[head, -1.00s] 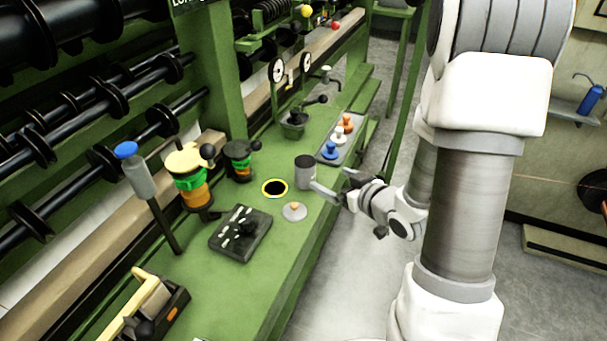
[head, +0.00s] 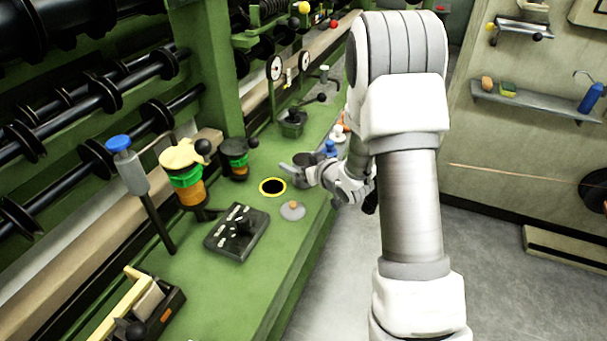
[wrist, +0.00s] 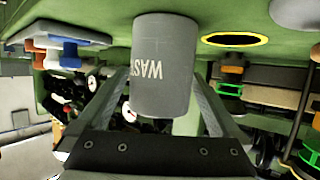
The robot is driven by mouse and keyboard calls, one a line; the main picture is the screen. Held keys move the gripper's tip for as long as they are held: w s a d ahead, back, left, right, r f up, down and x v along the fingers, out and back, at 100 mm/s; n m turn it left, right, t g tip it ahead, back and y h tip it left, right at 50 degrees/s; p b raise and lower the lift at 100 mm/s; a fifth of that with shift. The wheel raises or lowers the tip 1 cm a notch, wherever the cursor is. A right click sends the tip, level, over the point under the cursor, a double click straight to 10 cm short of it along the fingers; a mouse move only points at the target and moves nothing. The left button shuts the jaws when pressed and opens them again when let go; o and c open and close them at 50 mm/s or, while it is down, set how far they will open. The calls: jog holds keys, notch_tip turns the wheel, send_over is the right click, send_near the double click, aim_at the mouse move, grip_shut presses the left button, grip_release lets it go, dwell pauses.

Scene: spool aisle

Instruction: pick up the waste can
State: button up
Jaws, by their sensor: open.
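The waste can is a grey cylinder with "WAS" legible on its side. In the wrist view the can (wrist: 165,62) stands between the two fingers of my gripper (wrist: 158,95), and the picture is upside down. The fingers are open on either side of it; I cannot tell whether either touches. In the head view the can's dark top (head: 304,158) shows at my gripper (head: 306,172), which hides most of its body. The can appears to stand on the green bench (head: 262,285).
A yellow-rimmed hole (head: 272,187) and a small grey lid with an orange knob (head: 292,210) lie close by. A black control box (head: 237,233) is nearer. Blue and white pieces (head: 328,148) stand behind the can. Spool racks line the left.

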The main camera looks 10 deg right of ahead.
jog(key=shift+w+a+f, duration=0.2)
jog(key=shift+w+f, duration=0.1)
jog(key=shift+w, duration=0.35)
jog(key=c, duration=1.6)
